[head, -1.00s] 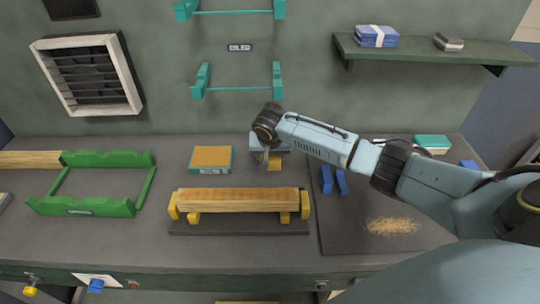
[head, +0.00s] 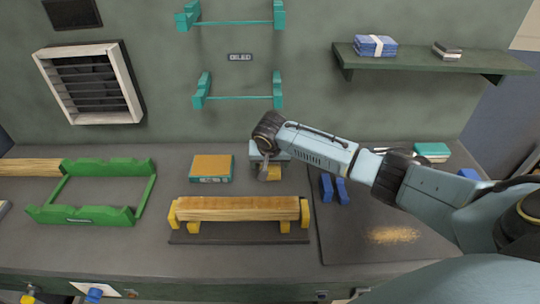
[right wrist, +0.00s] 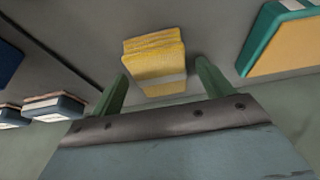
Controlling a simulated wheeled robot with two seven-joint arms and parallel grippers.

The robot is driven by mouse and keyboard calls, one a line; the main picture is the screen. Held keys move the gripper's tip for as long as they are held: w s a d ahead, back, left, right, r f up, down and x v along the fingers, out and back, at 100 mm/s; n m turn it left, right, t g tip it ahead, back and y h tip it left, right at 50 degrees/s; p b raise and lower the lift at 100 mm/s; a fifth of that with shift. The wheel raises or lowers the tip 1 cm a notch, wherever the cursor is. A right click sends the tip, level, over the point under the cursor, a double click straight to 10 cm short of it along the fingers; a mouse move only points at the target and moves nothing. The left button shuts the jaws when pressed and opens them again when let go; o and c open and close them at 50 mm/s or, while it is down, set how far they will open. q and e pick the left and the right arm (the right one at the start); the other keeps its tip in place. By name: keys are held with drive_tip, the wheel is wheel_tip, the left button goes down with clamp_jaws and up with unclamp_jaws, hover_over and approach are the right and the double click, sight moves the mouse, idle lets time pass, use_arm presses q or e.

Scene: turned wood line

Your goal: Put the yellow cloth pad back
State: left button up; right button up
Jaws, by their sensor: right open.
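The yellow cloth pad (head: 273,172) lies on the bench near the wall, partly hidden by my right gripper in the head view. In the right wrist view, the yellow cloth pad (right wrist: 155,65) shows as a folded, layered bundle with a pale band, just beyond the fingertips and roughly between them. My right gripper (right wrist: 162,80) is open, with its two green fingers apart and nothing held; in the head view, the right gripper (head: 264,172) points down over the pad. My left gripper is out of view.
A teal box with an orange top (head: 211,168) sits left of the pad. Blue blocks (head: 334,188) stand to the right. A green frame (head: 92,190) is at left. A shelf (head: 430,60) holds a blue bundle (head: 375,46).

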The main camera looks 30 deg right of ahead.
drive_tip(key=p+v, duration=0.1)
drive_tip(key=v, duration=1)
drive_tip(key=shift+r, duration=0.25)
drive_tip(key=shift+s+f, duration=0.1)
